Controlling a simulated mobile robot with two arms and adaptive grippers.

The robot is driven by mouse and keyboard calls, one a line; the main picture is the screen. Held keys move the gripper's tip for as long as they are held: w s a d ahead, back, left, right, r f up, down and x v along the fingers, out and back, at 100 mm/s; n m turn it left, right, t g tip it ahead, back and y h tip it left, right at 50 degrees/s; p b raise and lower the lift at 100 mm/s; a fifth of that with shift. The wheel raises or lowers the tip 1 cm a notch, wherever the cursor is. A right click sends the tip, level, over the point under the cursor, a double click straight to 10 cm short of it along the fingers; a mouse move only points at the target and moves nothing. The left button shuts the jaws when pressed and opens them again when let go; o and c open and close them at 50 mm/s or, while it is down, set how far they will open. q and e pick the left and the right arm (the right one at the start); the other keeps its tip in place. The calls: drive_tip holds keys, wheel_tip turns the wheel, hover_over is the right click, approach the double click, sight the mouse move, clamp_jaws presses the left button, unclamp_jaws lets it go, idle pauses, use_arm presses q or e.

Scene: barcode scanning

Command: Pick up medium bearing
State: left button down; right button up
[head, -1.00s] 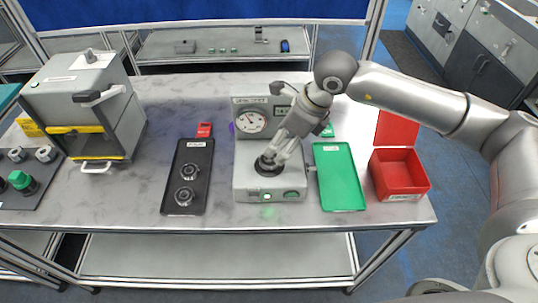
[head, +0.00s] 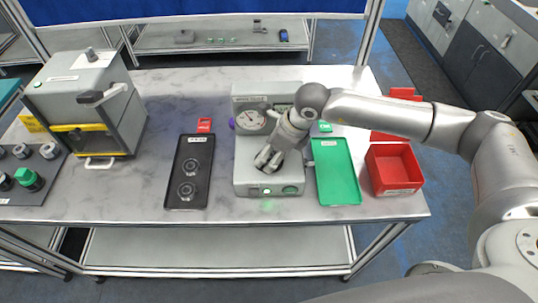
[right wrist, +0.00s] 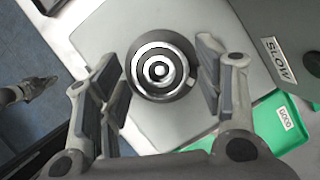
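A round metal bearing (right wrist: 158,70) sits on the grey test machine (head: 246,179) and shows from above in the right wrist view. My right gripper (head: 264,163) is over the machine's front in the head view, where its fingers hide the bearing. In the right wrist view my right gripper (right wrist: 163,92) is open, with one finger on each side of the bearing and gaps to it. Two more bearings (head: 187,191) (head: 191,167) lie in the black tray (head: 185,204). A small part at the left edge of the right wrist view looks like my left gripper; its fingers are unclear.
A green tray (head: 337,176) lies right of the machine, with a red bin (head: 393,188) beyond it. A red tag (head: 204,124) lies behind the black tray. A grey box machine (head: 80,85) stands at the left. Marble tabletop between it and the black tray is clear.

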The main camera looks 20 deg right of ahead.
drive_tip(key=c, duration=0.9)
drive_tip(key=shift+r, duration=0.1)
